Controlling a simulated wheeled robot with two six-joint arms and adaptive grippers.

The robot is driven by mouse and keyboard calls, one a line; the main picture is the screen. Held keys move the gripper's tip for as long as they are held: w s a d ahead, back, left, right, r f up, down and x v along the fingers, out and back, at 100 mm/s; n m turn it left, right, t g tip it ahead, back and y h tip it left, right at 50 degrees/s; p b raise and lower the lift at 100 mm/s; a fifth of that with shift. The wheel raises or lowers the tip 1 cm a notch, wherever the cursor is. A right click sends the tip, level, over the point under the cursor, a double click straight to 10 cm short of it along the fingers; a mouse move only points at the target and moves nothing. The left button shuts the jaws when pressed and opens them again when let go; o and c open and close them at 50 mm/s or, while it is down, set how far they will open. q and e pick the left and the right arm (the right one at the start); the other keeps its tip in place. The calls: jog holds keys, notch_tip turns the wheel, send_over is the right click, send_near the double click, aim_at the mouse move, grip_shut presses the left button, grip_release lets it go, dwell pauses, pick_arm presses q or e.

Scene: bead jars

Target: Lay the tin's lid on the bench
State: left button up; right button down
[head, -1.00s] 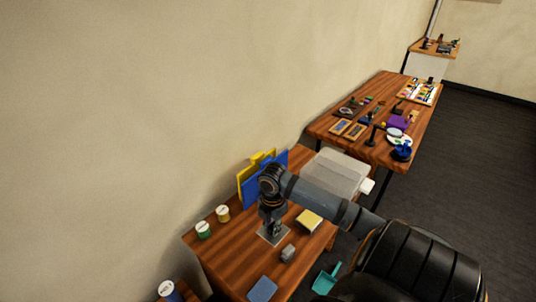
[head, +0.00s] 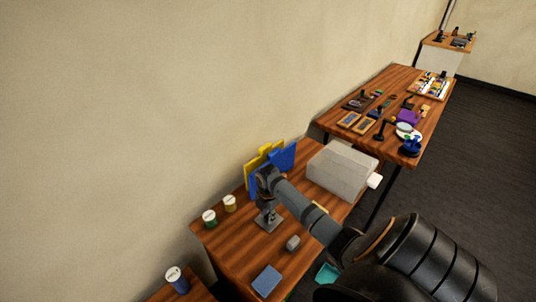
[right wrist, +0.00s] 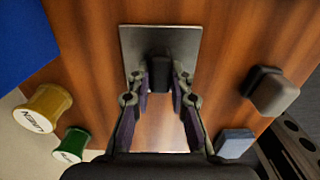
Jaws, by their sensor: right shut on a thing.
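The lid is a flat grey square plate with a dark knob. It shows in the head view (head: 270,222) and at the top of the right wrist view (right wrist: 188,42). My right gripper (head: 267,207) points down with its fingers shut on the knob (right wrist: 160,68). The plate is at or just above the wooden bench (head: 232,245); I cannot tell whether it touches. A pale yellow item (head: 320,207), possibly the tin, is mostly hidden behind my right arm. My left gripper is not in view.
A green jar (head: 209,218) and a yellow jar (head: 229,204) stand left of the lid. Blue and yellow upright panels (head: 285,158) are behind. A grey block (head: 293,243) and a blue block (head: 267,279) lie in front. A pale box (head: 342,170) stands right.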

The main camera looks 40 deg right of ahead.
jog(key=shift+f, duration=0.1)
jog(key=c, duration=1.2)
grip_release()
notch_tip(320, 180, up, 12)
jog(key=b, duration=0.1)
